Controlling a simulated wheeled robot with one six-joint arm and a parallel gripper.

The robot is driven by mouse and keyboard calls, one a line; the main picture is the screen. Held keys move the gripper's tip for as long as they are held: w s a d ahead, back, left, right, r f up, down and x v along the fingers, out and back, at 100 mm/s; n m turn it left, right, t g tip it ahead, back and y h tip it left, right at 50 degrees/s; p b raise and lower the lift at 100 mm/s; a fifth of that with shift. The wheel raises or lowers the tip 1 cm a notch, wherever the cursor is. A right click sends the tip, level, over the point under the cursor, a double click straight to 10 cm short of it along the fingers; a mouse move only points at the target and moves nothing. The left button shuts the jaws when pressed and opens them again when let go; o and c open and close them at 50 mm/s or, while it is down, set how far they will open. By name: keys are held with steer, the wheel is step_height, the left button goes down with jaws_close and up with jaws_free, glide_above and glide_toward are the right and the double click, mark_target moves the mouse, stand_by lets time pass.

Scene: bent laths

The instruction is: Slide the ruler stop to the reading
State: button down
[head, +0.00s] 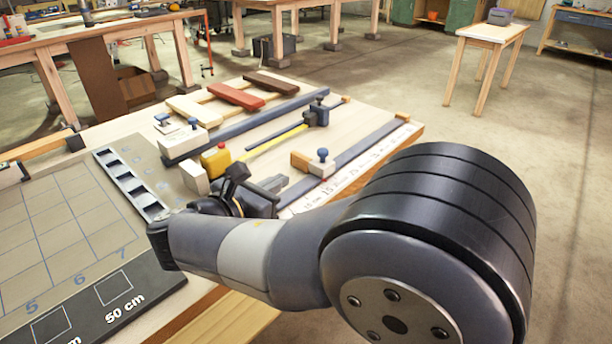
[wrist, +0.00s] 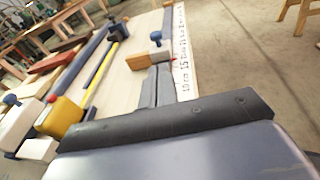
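The ruler (head: 345,178) is a white strip with printed centimetre marks along the right edge of the board, beside a dark rail (head: 362,147). The stop (head: 315,162) is a small wooden block with a blue knob on this rail. It also shows in the wrist view (wrist: 150,52), near the numbers 15 and 20. My gripper (head: 272,190) is low over the board, on the near side of the stop and apart from it. In the wrist view its grey fingers (wrist: 156,85) point toward the stop. Nothing shows held between them. The near end of the rail is partly hidden by my gripper.
Red and brown laths (head: 236,96) lie behind. A gridded panel (head: 70,225) is at left. Bare board lies left of the stop.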

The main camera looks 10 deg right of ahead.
mark_target(320, 154)
steer(key=shift+w+a+f, duration=0.1)
steer(key=shift+w+a, duration=0.05)
steer(key=shift+a, duration=0.15)
steer(key=shift+w, duration=0.15)
steer(key=b+x, duration=0.1)
steer(key=x, duration=0.6)
steer(key=b+x, duration=0.1)
steer(key=x, duration=0.5)
steer(key=shift+w+d+b, duration=0.25)
steer(key=shift+w+b, duration=0.05)
steer(key=shift+b, duration=0.05)
steer(key=shift+r, duration=0.2)
